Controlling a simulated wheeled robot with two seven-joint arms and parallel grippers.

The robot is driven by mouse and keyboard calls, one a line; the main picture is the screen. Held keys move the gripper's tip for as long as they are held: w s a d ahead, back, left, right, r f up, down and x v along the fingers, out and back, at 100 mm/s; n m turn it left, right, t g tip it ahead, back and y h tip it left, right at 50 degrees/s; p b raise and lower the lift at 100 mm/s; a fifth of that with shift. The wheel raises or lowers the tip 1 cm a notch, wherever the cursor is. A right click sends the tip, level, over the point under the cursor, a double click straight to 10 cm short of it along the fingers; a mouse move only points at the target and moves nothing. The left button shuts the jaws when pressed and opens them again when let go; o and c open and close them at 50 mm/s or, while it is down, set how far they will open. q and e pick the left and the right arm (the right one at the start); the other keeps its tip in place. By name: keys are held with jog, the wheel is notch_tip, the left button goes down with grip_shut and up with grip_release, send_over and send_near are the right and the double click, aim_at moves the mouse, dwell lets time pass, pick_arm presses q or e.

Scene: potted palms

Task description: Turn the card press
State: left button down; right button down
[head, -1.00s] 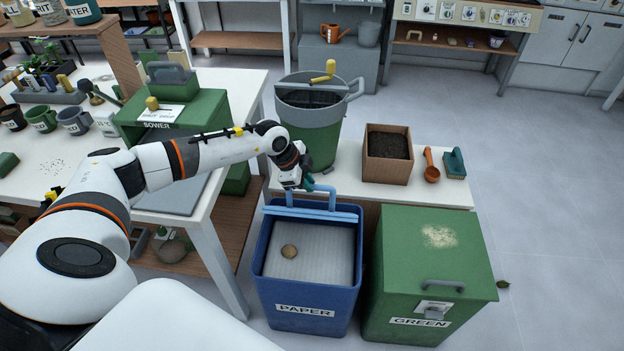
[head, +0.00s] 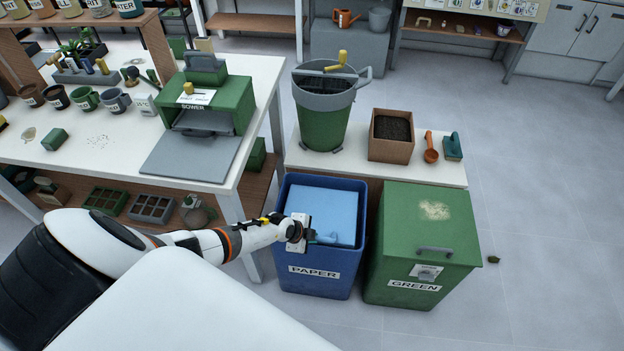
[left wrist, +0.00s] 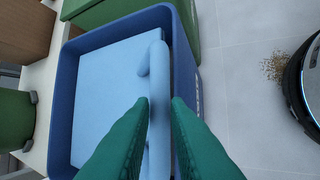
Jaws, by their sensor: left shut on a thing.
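A blue bin labelled PAPER (head: 316,274) stands on the floor, with a flat light-blue lid (head: 322,212) covering its opening. The lid's light-blue bar handle is along the front edge and shows in the left wrist view (left wrist: 160,75). My left gripper (head: 314,238) is shut on this handle; its green fingers lie on both sides of the bar in the left wrist view (left wrist: 160,105). The bin's inside is hidden under the lid. A green tub with a yellow-knobbed crank (head: 325,110) stands on the low white table behind. My right gripper is not in view.
A green bin labelled GREEN (head: 425,240) stands right beside the blue one. The low table also holds a soil box (head: 391,137), an orange scoop (head: 430,148) and a brush (head: 453,146). A green SOWER box (head: 205,105) is on the left table. Floor at right is mostly clear.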

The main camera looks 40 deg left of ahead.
pick_arm(q)
jog(key=shift+s+d+f+t, duration=0.2)
jog(key=shift+s+f, duration=0.15)
jog(key=shift+f, duration=0.2)
jog(key=shift+s+d+f+t, duration=0.2)
jog(key=shift+s+f, duration=0.1)
jog(key=shift+f, duration=0.2)
jog(key=shift+s+f, duration=0.1)
jog(key=c, duration=1.4)
grip_release()
jog(key=shift+o, duration=0.2)
jog(key=shift+w+a, duration=0.1)
jog(key=shift+w, duration=0.1)
jog(key=p+v, duration=1)
jog(key=v, duration=0.2)
